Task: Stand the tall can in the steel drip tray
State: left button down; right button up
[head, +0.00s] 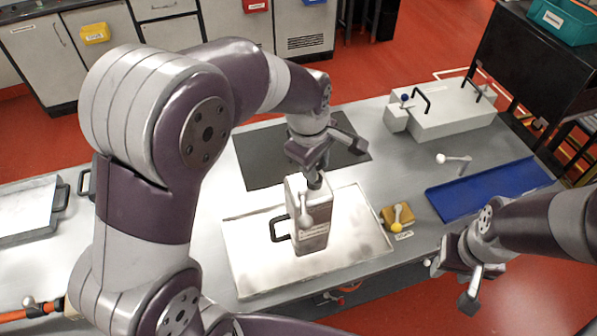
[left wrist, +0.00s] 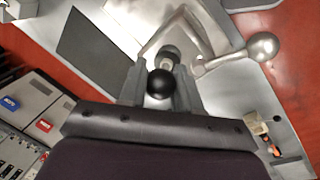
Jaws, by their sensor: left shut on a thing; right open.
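The tall can (head: 313,238) is a grey, boxy metal can with a pale label and a silver lever ending in a ball. It appears upright over the middle of the steel drip tray (head: 250,275), a shiny shallow square on the bench. I cannot tell whether its base touches the tray. My left gripper (head: 316,176) is above the can, shut on its top fitting. In the left wrist view a black ball knob (left wrist: 160,84) sits between the fingers, with the silver lever ball (left wrist: 262,46) to the right. My right gripper (head: 458,281) is open and empty at the bench's front right.
A yellow block with a knob (head: 397,218) sits just right of the drip tray. A blue tray (head: 490,190) lies further right. A grey box with black handles (head: 445,112) stands behind. A dark mat (head: 258,158) lies behind the can.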

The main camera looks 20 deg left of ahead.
pick_arm(q)
jog(key=w+a+f+p, duration=0.2)
jog(key=w+a+f, duration=0.1)
jog(key=f, duration=0.4)
jog(key=shift+a+f, duration=0.3)
jog(key=shift+a, duration=0.55)
jog(key=c, duration=0.8)
grip_release()
